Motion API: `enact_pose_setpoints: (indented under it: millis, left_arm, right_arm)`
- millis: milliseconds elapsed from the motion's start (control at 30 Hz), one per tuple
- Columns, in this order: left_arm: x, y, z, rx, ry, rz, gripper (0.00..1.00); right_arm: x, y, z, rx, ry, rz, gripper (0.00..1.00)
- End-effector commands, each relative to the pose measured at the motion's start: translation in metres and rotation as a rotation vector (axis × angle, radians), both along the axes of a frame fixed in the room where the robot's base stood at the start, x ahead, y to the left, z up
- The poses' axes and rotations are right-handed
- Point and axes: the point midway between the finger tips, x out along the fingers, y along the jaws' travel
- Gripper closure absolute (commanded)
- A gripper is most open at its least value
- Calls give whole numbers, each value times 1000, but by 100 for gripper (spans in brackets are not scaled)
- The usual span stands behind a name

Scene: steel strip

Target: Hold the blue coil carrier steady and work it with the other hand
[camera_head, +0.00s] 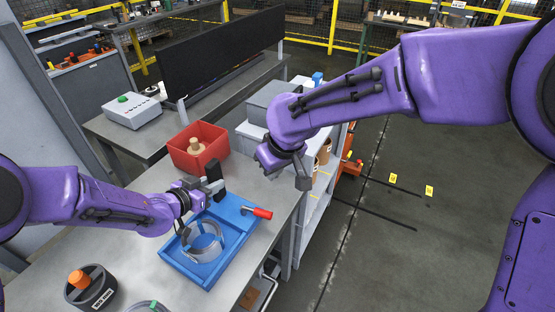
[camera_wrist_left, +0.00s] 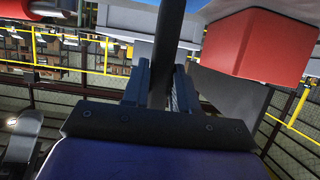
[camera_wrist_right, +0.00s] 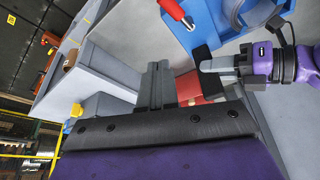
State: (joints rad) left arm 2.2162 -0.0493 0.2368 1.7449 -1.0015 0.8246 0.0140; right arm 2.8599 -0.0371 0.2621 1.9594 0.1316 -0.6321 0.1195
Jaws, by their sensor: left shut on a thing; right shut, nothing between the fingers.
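The blue coil carrier (camera_head: 190,271) lies on the steel-topped bench, with a grey ring-shaped strip coil (camera_head: 207,246) in it. A red-handled lever (camera_head: 262,212) sticks out at its right side; this handle also shows in the right wrist view (camera_wrist_right: 176,11). A black upright post (camera_head: 214,175) stands at the carrier's far end. My left gripper (camera_head: 211,188) is shut on this post, seen as a dark bar between the fingers in the left wrist view (camera_wrist_left: 168,60). My right gripper (camera_head: 289,170) is shut and empty, above and apart from the carrier, beyond the red handle.
A red bin (camera_head: 218,143) with a tan spool stands behind the carrier. A black pot with an orange knob (camera_head: 77,279) stands at the front left. A grey box (camera_head: 272,98) and shelving sit behind my right gripper. Open floor (camera_head: 400,240) lies to the right.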

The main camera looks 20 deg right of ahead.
Motion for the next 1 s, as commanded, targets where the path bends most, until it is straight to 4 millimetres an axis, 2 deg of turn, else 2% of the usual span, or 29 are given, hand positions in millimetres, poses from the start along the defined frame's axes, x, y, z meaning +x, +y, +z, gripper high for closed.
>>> enact_pose_setpoints:
  millis: [100,167,400,567,800,833,900,933,1000]
  left_arm:
    - [0,0,-1,-1,2,0,100]
    - [0,0,-1,-1,2,0,100]
    - [0,0,0,-1,1,-1,100]
    - [0,-1,0,-2,0,-1,100]
    - [0,-1,0,-1,0,-1,100]
    - [0,-1,0,-2,-1,-1,69]
    - [0,-1,0,-2,0,-1,46]
    - [0,-1,0,-2,0,-1,42]
    - [0,0,0,-1,0,0,42]
  right_arm:
    - [-11,-3,35,2,-7,0,100]
    - [-16,-2,38,13,14,8,100]
    - [-26,-7,72,9,4,3,100]
    - [-29,-10,84,3,1,0,100]
    - [-30,-10,85,0,1,-2,100]
    - [-30,-10,85,0,1,-2,100]
    - [-30,-10,85,0,1,-2,100]
    - [-30,-10,85,0,1,-2,100]
    - [-30,-10,85,1,1,-1,100]
